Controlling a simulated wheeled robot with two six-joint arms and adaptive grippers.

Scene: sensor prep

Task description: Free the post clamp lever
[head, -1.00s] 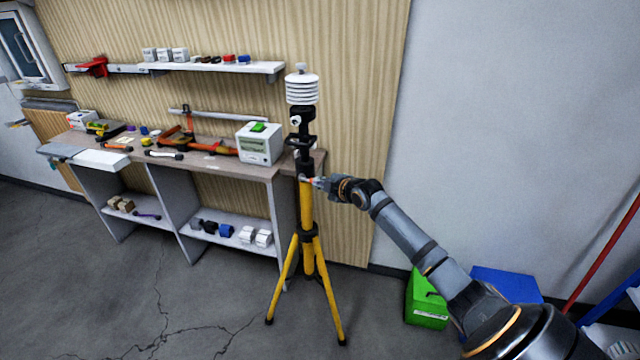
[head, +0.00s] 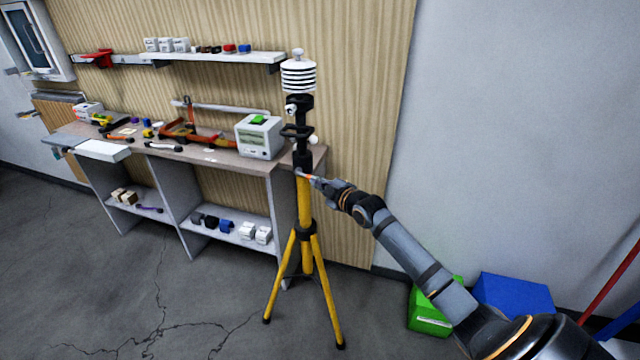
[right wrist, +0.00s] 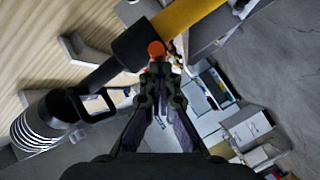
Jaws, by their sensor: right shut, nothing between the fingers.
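A yellow tripod post (head: 305,203) stands upright in front of the bench, topped by a white ribbed sensor (head: 298,76) on black fittings. A black clamp collar (head: 303,160) sits where the yellow post begins; it shows in the right wrist view (right wrist: 131,46). The clamp lever's orange-red end (right wrist: 156,49) shows at the collar, just beyond my fingertips. My right gripper (head: 317,182) is shut and empty, close to the post's right side; it also shows in the right wrist view (right wrist: 161,73). I cannot tell whether it touches the lever. My left gripper is not in view.
A bench (head: 205,155) with a white boxy device (head: 258,137) and tools stands behind the post. A shelf (head: 225,58) hangs above. Green (head: 430,318) and blue (head: 515,296) boxes lie on the floor at right. The tripod legs spread over open floor.

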